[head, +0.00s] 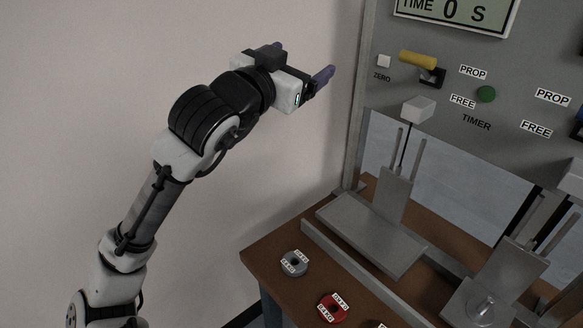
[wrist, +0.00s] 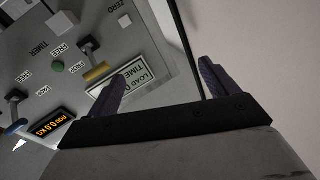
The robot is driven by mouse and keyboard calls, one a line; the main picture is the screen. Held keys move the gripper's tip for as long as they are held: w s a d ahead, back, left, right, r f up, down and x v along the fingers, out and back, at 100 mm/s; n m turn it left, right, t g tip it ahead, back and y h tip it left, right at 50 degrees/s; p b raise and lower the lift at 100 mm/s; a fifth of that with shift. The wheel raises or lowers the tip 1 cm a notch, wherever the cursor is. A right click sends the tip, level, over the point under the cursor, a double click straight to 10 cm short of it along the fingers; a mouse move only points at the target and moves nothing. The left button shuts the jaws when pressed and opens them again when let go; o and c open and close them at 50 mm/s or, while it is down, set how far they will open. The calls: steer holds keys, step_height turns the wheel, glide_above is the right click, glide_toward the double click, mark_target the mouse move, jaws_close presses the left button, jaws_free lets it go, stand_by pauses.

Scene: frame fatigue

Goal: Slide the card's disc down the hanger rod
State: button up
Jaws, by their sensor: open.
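A grey slotted disc (head: 294,264) with white weight labels lies on the brown bench at the lower left. A red disc (head: 333,308) lies to its right, and another disc (head: 378,324) is mostly cut off. Their labels are too small to read surely. No card naming a disc can be made out. Thin upright rods (head: 417,155) stand at a grey plate under a white block; which is the hanger rod, I cannot tell. My gripper (head: 300,62) is open and empty, raised well above the discs and left of the panel. Its purple fingers show in the wrist view (wrist: 161,85).
The grey panel (head: 450,100) carries a yellow-handled lever (head: 418,60), a green button (head: 486,93), PROP and FREE labels and a time display (head: 455,12) reading 0 S. The wrist view shows an orange display (wrist: 52,127). A grey base plate (head: 370,240) fills the bench's middle. Space beside the left wall is free.

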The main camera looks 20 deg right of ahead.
steer(key=d+f+g+y, duration=0.3)
steer(key=d+f, duration=0.2)
steer(key=f, duration=0.4)
steer(key=n+g+y+p, duration=0.1)
steer(key=g+y+p, duration=0.1)
steer(key=g+y, duration=0.7)
glide_above(295, 265)
steer(key=s, duration=0.1)
steer(key=shift+t+y, duration=0.8)
steer(key=f, duration=3.1)
steer(key=shift+s+a+f, duration=0.1)
steer(key=shift+a+f, duration=0.3)
steer(key=shift+w+d+f+p, duration=0.15)
steer(key=shift+f+p, duration=0.2)
steer(key=shift+f, duration=0.7)
steer(key=shift+w+f+p, duration=0.15)
steer(key=shift+f+p, duration=0.2)
steer(key=shift+f, duration=0.75)
steer(key=shift+w+d+f+p, duration=0.15)
steer(key=shift+f+p, duration=0.2)
steer(key=shift+f, duration=0.7)
steer(key=shift+r, duration=0.1)
steer(key=c, duration=1.5)
step_height(295, 265, up, 20)
steer(key=b, duration=0.3)
